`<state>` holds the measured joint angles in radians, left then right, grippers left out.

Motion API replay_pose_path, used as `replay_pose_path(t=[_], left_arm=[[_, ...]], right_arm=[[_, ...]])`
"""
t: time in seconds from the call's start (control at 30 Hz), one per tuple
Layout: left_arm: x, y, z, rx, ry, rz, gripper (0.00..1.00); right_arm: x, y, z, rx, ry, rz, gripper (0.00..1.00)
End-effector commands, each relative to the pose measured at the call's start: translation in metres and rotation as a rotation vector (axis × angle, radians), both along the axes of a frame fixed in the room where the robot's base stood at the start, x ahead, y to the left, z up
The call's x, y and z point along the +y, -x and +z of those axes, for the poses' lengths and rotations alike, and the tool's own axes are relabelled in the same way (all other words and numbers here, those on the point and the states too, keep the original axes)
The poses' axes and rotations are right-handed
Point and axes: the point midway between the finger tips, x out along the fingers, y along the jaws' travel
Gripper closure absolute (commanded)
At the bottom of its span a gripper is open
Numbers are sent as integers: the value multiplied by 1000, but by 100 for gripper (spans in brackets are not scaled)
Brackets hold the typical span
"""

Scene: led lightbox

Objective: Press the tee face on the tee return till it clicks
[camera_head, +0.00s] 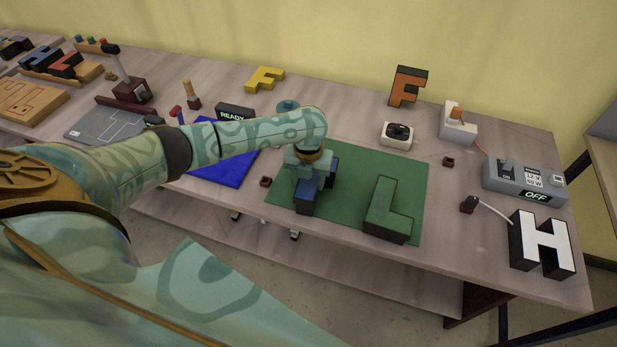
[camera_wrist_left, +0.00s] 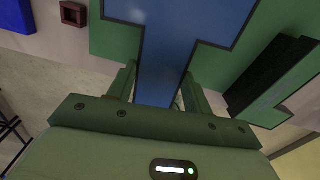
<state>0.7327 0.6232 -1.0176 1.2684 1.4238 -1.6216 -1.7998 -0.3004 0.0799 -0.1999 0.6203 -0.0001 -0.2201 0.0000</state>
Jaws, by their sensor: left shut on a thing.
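The blue tee (camera_head: 307,190), with dark edges, is at the left part of the green mat (camera_head: 345,160), partly hidden by my left gripper (camera_head: 310,172). In the left wrist view its blue face (camera_wrist_left: 180,30) shows a wide bar and a narrower stem. My left gripper (camera_wrist_left: 160,90) is shut on the stem, one finger on each side. I cannot tell whether the face sits flush on the tee return beneath it. My right gripper is not in view.
A green L letter (camera_head: 382,205) lies on the mat right of the tee. A small dark red block (camera_head: 265,181) is left of it. A white H (camera_head: 541,243) and a grey OFF power box (camera_head: 522,180) stand at right. A blue mat (camera_head: 222,172) is at left.

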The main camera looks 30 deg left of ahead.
Motion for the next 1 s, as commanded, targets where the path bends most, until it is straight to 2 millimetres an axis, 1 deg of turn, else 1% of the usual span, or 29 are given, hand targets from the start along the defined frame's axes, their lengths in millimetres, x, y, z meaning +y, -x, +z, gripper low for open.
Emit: replay_pose_path(t=[0.73,0.77,0.8,0.83,1.0], left_arm=[[0,0,-20,1,0,0,74],[0,0,-19,0,0,0,41],[0,0,-18,0,0,0,30],[0,0,-18,0,0,0,24],[0,0,-18,0,0,0,24]], right_arm=[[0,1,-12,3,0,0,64],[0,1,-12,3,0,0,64],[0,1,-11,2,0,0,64],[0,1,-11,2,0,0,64],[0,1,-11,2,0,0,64]])
